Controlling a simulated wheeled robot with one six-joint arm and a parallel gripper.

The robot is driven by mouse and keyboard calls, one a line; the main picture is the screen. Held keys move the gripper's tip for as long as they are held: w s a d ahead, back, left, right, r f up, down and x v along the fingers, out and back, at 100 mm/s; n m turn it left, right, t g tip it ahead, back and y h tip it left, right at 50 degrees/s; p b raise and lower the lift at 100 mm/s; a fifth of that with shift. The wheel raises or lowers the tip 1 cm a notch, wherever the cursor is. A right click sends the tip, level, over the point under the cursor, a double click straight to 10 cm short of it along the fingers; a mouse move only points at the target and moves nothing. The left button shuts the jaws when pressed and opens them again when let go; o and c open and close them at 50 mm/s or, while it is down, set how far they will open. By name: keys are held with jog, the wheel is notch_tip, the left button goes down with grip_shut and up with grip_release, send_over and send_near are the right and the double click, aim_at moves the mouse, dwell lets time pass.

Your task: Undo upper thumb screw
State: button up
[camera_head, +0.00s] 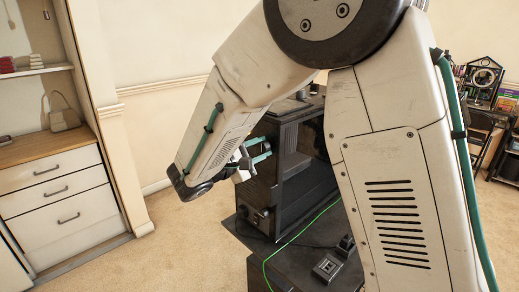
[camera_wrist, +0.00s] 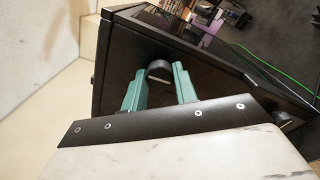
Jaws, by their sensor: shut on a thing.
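A black box-shaped monitor housing (camera_head: 262,187) stands on a dark stand, and its dark side panel also fills the middle of the wrist view (camera_wrist: 118,55). A round black thumb screw (camera_wrist: 159,69) sticks out from this panel in the wrist view. My gripper (camera_wrist: 159,80) has its two teal fingers on either side of the screw and is shut on it. In the head view my gripper (camera_head: 262,152) reaches the housing's left side from the left. The screw cannot be made out there.
A small dark knob (camera_wrist: 283,117) shows at the right of the wrist view. A green cable (camera_head: 300,234) runs over the dark stand (camera_head: 285,262). A white drawer cabinet (camera_head: 65,190) is at left. Carpet between the cabinet and stand is clear.

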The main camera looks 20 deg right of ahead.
jog(key=n, duration=0.5)
jog(key=shift+n, duration=0.3)
dwell(0.4)
jog(key=o, duration=1)
jog(key=shift+c, duration=0.2)
jog(key=v, duration=0.8)
